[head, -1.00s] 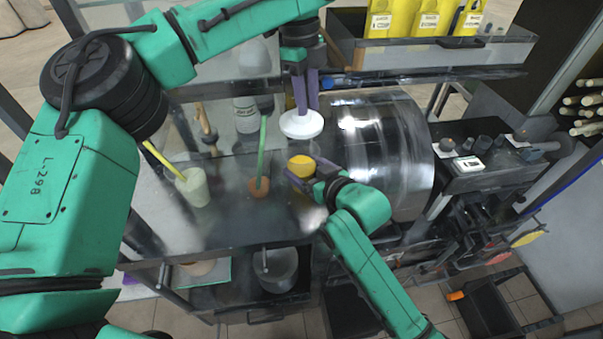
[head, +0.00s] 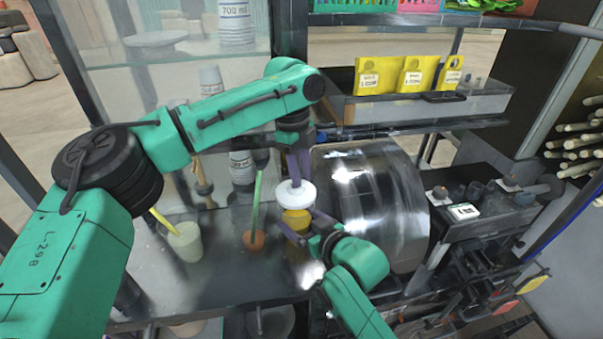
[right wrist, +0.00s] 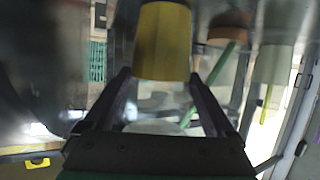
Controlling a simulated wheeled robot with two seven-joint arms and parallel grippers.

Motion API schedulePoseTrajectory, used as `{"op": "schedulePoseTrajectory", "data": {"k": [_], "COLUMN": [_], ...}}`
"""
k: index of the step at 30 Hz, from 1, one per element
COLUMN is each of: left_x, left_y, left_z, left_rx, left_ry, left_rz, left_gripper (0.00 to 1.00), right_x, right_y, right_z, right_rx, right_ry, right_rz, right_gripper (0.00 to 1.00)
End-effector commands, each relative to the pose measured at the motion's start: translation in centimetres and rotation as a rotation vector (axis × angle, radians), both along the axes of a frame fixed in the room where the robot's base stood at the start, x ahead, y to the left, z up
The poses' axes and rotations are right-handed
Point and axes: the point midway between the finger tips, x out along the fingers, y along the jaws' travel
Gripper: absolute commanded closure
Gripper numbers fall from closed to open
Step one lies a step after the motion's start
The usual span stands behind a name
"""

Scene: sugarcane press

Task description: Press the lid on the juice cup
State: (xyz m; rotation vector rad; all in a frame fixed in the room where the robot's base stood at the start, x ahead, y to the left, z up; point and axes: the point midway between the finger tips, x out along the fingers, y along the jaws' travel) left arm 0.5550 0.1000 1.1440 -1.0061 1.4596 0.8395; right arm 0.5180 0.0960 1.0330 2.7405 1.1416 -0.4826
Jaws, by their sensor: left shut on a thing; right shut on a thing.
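The lid (head: 295,194) is a white disc, held flat under my left gripper (head: 298,176), which is shut on it. The juice cup (head: 296,222) is yellow and stands directly below the lid, over the metal counter. My right gripper (head: 304,232) is shut on the cup from the right front. In the head view the lid overlaps the cup's top edge; I cannot tell whether they touch. The right wrist view shows the cup (right wrist: 163,42) upside down between the purple fingers, with a blurred pale shape beyond its rim.
A brown cup with a green straw (head: 256,205) and a pale cup (head: 185,242) with a yellow straw stand to the left on the counter (head: 215,275). A shiny metal drum (head: 375,200) is close on the right. A shelf tray (head: 420,108) with yellow packets is behind.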

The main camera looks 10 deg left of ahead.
Motion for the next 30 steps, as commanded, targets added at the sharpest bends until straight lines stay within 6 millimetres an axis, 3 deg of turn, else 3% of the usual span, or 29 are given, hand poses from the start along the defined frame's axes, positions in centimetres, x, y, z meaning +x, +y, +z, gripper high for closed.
{"op": "schedulePoseTrajectory", "data": {"k": [14,30], "left_x": [0.0,0.0], "left_y": [0.0,0.0], "left_z": [-1.8,-1.9], "left_rx": [-0.001,0.0], "left_ry": [0.0,0.0], "left_rz": [0.0,-0.001], "left_gripper": [1.0,1.0], "right_x": [0.0,0.0], "right_y": [0.0,0.0], "right_z": [-0.2,-0.2], "right_rx": [-0.003,-0.003], "right_ry": [0.003,0.004], "right_rz": [0.0,0.0], "right_gripper": [1.0,1.0]}}
